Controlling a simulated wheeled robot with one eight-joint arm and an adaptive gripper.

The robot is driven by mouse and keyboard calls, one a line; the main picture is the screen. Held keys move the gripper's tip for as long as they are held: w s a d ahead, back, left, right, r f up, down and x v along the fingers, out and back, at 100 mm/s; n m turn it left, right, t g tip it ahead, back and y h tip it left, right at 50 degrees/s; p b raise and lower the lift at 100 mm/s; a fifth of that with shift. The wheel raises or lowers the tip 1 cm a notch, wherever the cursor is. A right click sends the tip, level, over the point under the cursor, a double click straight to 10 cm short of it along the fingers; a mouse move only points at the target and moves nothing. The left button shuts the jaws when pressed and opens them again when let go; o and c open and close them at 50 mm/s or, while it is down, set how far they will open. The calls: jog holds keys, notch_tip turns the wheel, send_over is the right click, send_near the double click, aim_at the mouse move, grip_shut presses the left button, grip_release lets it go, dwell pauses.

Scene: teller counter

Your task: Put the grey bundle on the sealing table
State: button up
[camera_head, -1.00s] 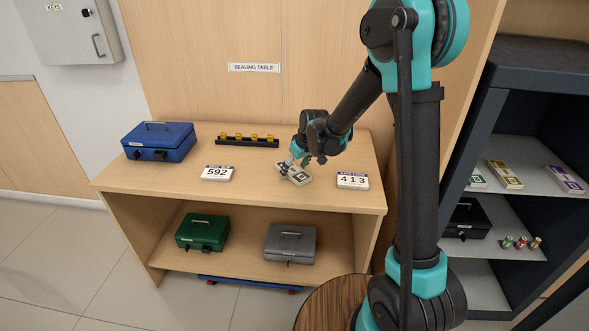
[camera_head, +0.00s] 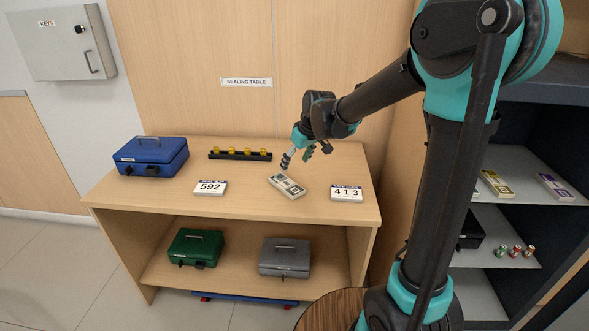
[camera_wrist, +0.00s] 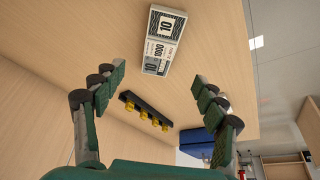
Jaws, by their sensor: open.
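The grey bundle (camera_head: 288,186) lies flat on the top of the sealing table (camera_head: 240,205), between two number cards. It also shows in the wrist view (camera_wrist: 162,40), with "10" and "1000" printed on it. My gripper (camera_head: 295,162) is above and just behind the bundle in the head view, apart from it. In the wrist view its two fingers (camera_wrist: 160,88) are spread wide with nothing between them.
On the table top are a blue cash box (camera_head: 150,156), a black rack with yellow pieces (camera_head: 240,154), card 592 (camera_head: 210,188) and card 413 (camera_head: 346,193). Green (camera_head: 195,248) and grey (camera_head: 285,258) boxes sit on the lower shelf. A dark shelf unit (camera_head: 520,200) stands right.

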jog(key=shift+s+d+r, duration=0.1)
jog(key=shift+d+r, duration=0.05)
jog(key=shift+r, duration=0.05)
jog(key=s+d+f+m+h, duration=0.1)
jog(key=s+d+f+m, duration=0.3)
jog(key=s+d, duration=0.7)
jog(key=s+d+f+m+h, duration=0.2)
jog(key=s+d+f+m, duration=0.2)
jog(key=s+d, duration=0.7)
jog(key=shift+s+d+f+m+t, duration=0.2)
jog(key=shift+s+f+m+t, duration=0.15)
jog(key=shift+s+f, duration=0.55)
jog(key=shift+w, duration=0.15)
jog(key=shift+c, duration=0.4)
